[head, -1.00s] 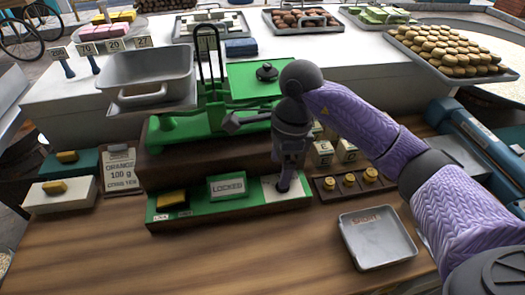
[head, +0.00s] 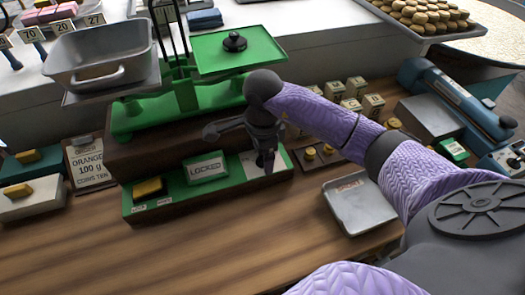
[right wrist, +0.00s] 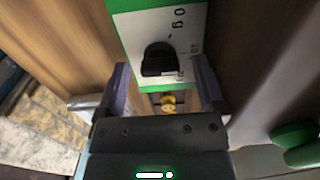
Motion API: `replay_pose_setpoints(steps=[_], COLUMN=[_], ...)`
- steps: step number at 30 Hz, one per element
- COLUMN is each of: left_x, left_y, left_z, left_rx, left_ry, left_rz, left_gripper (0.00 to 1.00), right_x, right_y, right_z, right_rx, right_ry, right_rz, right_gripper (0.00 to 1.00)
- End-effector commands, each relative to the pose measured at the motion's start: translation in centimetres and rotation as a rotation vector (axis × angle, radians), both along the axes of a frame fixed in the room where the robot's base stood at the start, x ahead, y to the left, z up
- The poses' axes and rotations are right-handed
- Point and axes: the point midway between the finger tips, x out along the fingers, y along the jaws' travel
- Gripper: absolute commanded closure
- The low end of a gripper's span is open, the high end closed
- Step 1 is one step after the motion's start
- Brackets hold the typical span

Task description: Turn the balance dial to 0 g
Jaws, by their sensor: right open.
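The balance dial is a black knob (right wrist: 158,60) on a white plate (right wrist: 150,30) set in the green panel. Beside the knob I read "0 g"; a smaller marking near its lower right is not clear. In the head view the plate (head: 248,163) is at the panel's right end, and my gripper hides the knob. My right gripper (head: 265,168) points down over that plate. In the right wrist view the gripper (right wrist: 162,88) is open, its two fingers apart with the knob ahead between them. I cannot tell if they touch it. My left gripper is not in view.
The green balance (head: 185,95) stands behind the panel, with a metal pan (head: 100,60) on its left. A "LOCKED" sign (head: 206,168) and a yellow-topped block (head: 148,188) are left of the dial. Brass weights (head: 310,153) and a grey tray (head: 358,205) lie to the right.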

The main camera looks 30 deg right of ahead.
Motion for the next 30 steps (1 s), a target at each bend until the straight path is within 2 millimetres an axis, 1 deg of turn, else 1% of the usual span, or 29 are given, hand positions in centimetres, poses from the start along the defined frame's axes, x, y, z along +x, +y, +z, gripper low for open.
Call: replay_pose_setpoints(steps=[1,2,3,5,6,8,9,11,12,13,14,23,30], left_x=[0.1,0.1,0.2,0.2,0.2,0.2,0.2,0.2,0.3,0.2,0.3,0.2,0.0], left_y=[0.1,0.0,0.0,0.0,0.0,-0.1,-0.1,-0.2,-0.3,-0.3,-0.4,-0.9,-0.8], left_z=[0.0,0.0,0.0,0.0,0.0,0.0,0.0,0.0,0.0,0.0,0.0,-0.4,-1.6], left_rx=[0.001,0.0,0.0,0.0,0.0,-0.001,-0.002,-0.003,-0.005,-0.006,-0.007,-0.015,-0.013], left_ry=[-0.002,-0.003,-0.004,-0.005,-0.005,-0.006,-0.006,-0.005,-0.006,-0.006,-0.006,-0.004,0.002], left_rz=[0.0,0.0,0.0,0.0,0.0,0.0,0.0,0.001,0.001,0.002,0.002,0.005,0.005], left_gripper=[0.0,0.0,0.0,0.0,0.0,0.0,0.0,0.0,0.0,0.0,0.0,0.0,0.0], right_x=[0.0,0.0,0.0,0.0,0.0,0.0,0.0,0.0,0.0,0.0,0.0,0.0,0.1], right_y=[0.0,0.0,0.0,0.0,0.0,0.0,0.0,0.0,0.0,0.0,0.0,0.0,0.0], right_z=[0.0,0.0,0.0,0.0,0.0,0.0,0.0,0.0,0.0,0.0,0.0,0.0,-0.2], right_rx=[0.0,0.0,0.0,0.0,0.001,0.001,0.001,0.001,0.001,0.001,0.001,0.0,-0.001], right_ry=[0.0,0.0,0.0,0.0,0.0,0.0,0.0,0.0,0.0,0.0,0.0,0.0,-0.002], right_rz=[0.0,0.0,0.0,0.0,0.0,0.0,0.0,0.0,0.0,0.0,0.0,0.042,0.195], right_gripper=[0.14,0.2,0.29,0.41,0.5,0.63,0.71,0.84,0.92,0.99,1.0,1.0,1.0])
